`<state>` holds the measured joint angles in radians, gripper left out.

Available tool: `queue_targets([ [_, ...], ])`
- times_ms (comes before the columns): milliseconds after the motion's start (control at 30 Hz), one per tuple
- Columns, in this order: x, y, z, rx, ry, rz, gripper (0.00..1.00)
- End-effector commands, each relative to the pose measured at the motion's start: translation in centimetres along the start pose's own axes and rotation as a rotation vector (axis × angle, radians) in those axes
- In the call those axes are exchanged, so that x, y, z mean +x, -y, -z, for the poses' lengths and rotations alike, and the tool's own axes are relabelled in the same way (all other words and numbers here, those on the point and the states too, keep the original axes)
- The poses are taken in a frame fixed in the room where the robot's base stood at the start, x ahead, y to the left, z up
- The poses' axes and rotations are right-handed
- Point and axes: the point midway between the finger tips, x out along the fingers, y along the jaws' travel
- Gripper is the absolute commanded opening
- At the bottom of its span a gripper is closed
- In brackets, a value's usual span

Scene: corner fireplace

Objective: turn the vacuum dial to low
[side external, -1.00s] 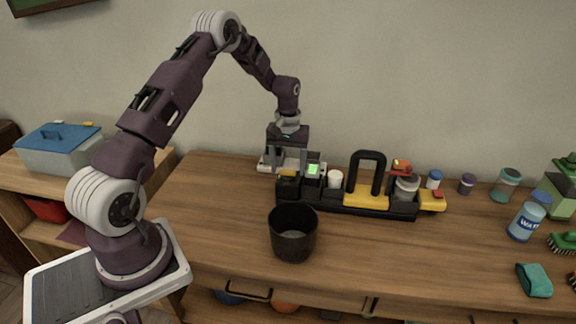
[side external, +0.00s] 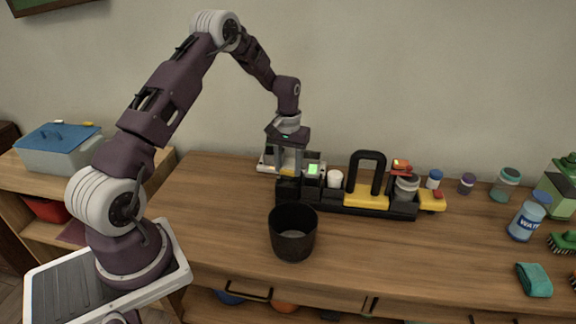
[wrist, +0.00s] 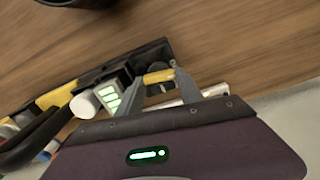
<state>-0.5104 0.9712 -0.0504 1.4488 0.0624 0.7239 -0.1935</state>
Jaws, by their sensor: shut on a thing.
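The vacuum (side external: 350,208) is a long black unit with yellow parts and a tall black handle loop (side external: 367,160), lying along the back of the counter. A green-lit display (side external: 313,169) is near its left end and also shows in the wrist view (wrist: 109,98). Beside the display is a yellow bar-shaped knob, the dial (wrist: 158,76). My gripper (side external: 287,172) points down over the vacuum's left end. In the wrist view my gripper (wrist: 157,82) has its two fingers shut on the dial. The fingers largely hide the dial in the side view. I cannot read any dial marking.
A black bin (side external: 292,232) stands in front of the vacuum. A pale tray (side external: 266,164) is behind its left end. A white cylinder (side external: 335,179) is right of the display. Jars, a water bottle (side external: 526,217) and a teal cloth (side external: 534,281) are at the right. The front counter is mostly clear.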

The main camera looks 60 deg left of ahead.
Motion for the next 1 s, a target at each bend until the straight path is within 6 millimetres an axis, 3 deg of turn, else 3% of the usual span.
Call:
queue_targets([
  [600, -0.08, -0.20, 0.00, 0.480, -0.002, 0.000, 0.03],
  [1000, -0.09, -0.24, 0.01, 0.615, -0.003, 0.001, 0.03],
])
